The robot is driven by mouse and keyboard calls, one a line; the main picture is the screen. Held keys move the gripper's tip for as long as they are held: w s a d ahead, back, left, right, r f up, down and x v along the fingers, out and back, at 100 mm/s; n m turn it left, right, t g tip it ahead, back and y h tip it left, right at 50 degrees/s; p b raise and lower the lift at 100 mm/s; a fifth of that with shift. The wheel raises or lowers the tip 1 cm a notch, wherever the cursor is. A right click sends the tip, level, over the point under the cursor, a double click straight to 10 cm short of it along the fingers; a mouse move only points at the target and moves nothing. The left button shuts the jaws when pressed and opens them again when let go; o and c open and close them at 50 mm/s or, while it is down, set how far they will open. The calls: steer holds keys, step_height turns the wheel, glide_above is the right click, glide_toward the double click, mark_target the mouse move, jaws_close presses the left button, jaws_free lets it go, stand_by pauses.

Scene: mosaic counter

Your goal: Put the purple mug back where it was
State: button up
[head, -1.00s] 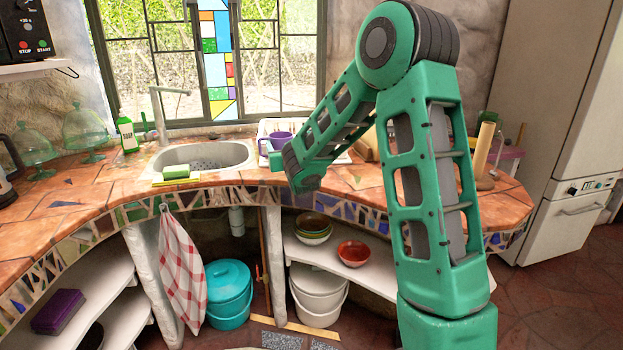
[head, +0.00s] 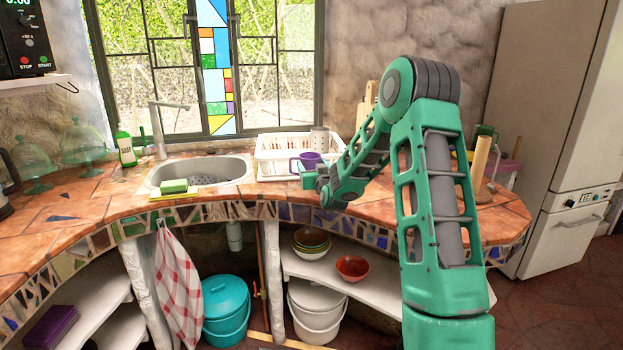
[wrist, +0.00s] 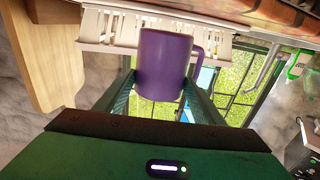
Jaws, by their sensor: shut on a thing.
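The purple mug (head: 309,160) is in front of the white dish rack, right of the sink, in the head view. In the wrist view the mug (wrist: 163,65) is between the two fingers of my gripper (wrist: 160,88), with its handle to the right. My gripper (head: 306,170) is shut on the mug. My arm partly hides the area to the right of the mug in the head view. I cannot tell whether the mug touches the counter or the rack.
The white dish rack (head: 268,158) stands behind the mug with a grey perforated holder (head: 319,140) at its right. The sink (head: 205,172) is to the left, with a green sponge (head: 174,186) at its front edge. A wooden board (wrist: 42,50) shows in the wrist view.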

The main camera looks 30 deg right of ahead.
steer(key=shift+f, duration=1.9)
steer(key=shift+f, duration=0.1)
steer(key=o, duration=1.7)
steer(key=s+a+m+g+y, duration=0.1)
steer(key=s+a+g, duration=0.3)
steer(key=s, duration=1.5)
steer(key=s+a+m+g+y, duration=0.1)
steer(key=s+a+g, duration=0.3)
steer(key=s, duration=1.5)
steer(key=s+a+m+g+y, duration=0.1)
steer(key=s+a+g+y, duration=0.2)
steer(key=s+g, duration=0.6)
steer(key=shift+s+a, duration=0.35)
steer(key=shift+s, duration=1.45)
steer(key=shift+s+a, duration=0.35)
steer(key=shift+s, duration=1.45)
steer(key=shift+s+a, duration=0.35)
steer(key=shift+s, duration=1.45)
